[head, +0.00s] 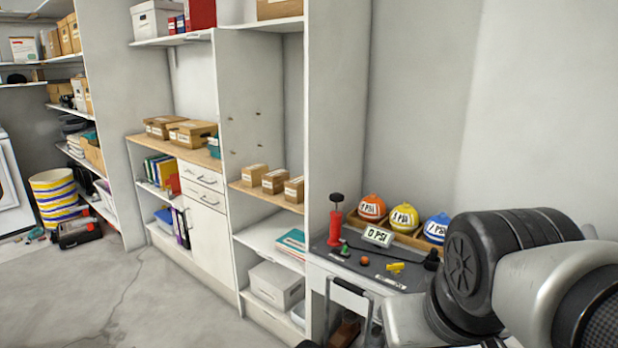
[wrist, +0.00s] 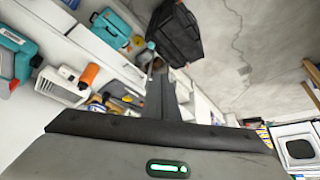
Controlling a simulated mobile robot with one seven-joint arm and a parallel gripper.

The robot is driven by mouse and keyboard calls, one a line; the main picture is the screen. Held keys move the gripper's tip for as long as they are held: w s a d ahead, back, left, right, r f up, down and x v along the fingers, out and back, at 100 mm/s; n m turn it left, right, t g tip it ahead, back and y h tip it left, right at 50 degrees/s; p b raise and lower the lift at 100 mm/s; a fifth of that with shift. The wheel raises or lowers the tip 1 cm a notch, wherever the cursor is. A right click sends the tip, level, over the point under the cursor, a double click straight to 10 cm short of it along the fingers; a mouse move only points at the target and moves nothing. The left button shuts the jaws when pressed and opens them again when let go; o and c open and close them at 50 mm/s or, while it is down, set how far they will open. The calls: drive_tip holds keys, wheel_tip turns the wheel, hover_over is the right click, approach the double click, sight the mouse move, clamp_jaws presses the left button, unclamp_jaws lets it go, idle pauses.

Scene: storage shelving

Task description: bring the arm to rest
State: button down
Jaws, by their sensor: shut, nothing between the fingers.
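My arm fills the lower right of the head view, with its rounded dark and silver links in front of the workbench corner. The fingers are not seen there. In the wrist view my gripper (wrist: 162,98) shows as dark fingers rising from the wide dark palm at the bottom. The fingers are together, with nothing held between them. Beyond them the wrist view shows shelves and the floor at a steep tilt.
A workbench (head: 330,259) beside my arm holds a red pump (head: 335,226), orange (head: 372,207), yellow (head: 404,217) and blue (head: 437,227) balls. A striped basket (head: 56,196) stands at far left. Floor is clear at lower left. A black bag (wrist: 175,35) shows in the wrist view.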

wheel_tip(320, 180, up, 21)
drive_tip(key=s+p, duration=0.1)
drive_tip(key=p, duration=1.9)
drive_tip(key=shift+m+p, duration=0.3)
drive_tip(key=shift+p, duration=0.05)
